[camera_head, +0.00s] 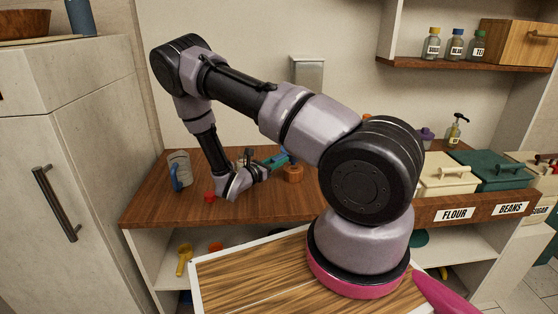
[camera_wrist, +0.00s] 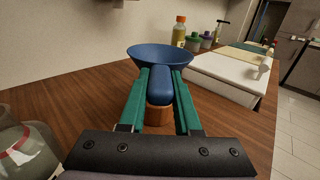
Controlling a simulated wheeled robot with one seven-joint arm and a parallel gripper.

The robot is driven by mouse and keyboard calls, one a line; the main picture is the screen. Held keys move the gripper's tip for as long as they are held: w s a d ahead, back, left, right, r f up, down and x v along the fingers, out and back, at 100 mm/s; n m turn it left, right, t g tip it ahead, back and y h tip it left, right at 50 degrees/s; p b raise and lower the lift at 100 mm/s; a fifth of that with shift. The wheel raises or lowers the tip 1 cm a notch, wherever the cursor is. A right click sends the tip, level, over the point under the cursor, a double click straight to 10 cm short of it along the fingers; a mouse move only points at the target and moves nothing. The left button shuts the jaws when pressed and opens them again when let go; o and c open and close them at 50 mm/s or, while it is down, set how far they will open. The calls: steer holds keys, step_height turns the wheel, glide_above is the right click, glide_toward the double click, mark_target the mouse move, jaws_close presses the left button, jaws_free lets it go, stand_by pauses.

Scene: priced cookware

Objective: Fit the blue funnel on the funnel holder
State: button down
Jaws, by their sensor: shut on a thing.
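The blue funnel (camera_wrist: 160,54) is in the wrist view with its wide mouth facing up, just beyond my fingertips. My gripper (camera_wrist: 160,72) has green fingers shut on the blue part that runs back from the funnel's bowl. In the head view my gripper (camera_head: 276,161) is low over the wooden counter, and the funnel is mostly hidden. A round orange-brown wooden piece, which looks like the funnel holder (camera_head: 292,174), stands on the counter by the fingertips. In the wrist view the holder (camera_wrist: 158,115) shows partly below the funnel's blue part. I cannot tell whether they touch.
A grey mug-like vessel with a blue handle (camera_head: 179,168) and a small red object (camera_head: 210,197) stand at the counter's left. Cream (camera_head: 448,174) and green (camera_head: 496,170) lidded bins are at the right. A glass jar (camera_wrist: 28,150) is near my gripper's left.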

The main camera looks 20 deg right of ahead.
steer(key=shift+f, duration=0.1)
stand_by(0.5)
steer(key=shift+f, duration=1.1)
steer(key=shift+f, duration=0.25)
stand_by(0.7)
steer(key=shift+f, duration=0.35)
jaws_free()
stand_by(0.4)
stand_by(0.4)
steer(key=v, duration=1)
steer(key=shift+s+a, duration=0.2)
steer(key=shift+a, duration=0.15)
